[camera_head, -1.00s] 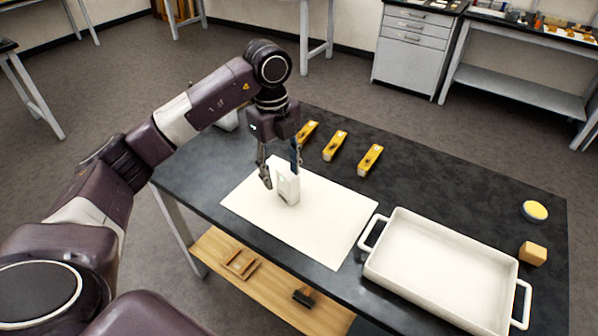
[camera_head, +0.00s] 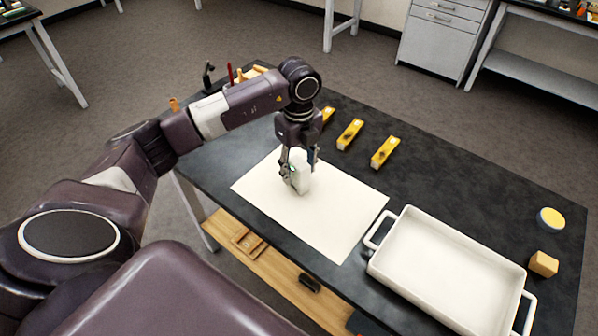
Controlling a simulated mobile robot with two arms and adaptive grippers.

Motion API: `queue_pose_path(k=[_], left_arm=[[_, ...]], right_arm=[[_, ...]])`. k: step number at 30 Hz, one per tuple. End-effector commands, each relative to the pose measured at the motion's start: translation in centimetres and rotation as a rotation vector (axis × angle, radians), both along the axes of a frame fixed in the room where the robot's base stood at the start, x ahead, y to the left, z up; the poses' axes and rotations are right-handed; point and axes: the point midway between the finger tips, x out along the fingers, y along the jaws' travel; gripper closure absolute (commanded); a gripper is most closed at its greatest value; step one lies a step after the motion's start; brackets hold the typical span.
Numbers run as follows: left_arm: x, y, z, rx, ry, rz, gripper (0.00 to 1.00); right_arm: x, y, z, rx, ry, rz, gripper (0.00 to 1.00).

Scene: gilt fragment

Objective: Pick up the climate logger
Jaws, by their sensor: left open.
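The climate logger looks to be the small white box (camera_head: 301,180) standing upright on the white sheet (camera_head: 335,213), near its back left part. My left gripper (camera_head: 299,177) points down at the box with its fingers open, one on each side of it. Whether the fingers touch the box cannot be told. The gripper hides part of the box's upper end. My right gripper does not show.
Several yellow boxes (camera_head: 385,152) lie behind the sheet on the dark table. A white handled tray (camera_head: 447,268) stands at the right. A yellow-topped round tin (camera_head: 551,218) and a wooden block (camera_head: 543,263) lie beyond it. A wooden shelf (camera_head: 274,271) is below.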

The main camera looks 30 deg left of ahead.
Motion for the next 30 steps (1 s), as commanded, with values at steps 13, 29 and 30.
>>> queue_pose_path(k=[13,29,30], left_arm=[[0.0,0.0,0.0,0.000,-0.001,-0.001,0.83],[0.1,0.0,0.5,0.000,-0.004,-0.001,1.00],[0.1,0.0,0.8,0.000,-0.004,-0.001,1.00]], right_arm=[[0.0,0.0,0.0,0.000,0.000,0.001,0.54],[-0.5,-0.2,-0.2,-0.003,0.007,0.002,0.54],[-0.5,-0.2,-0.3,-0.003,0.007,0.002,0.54]])
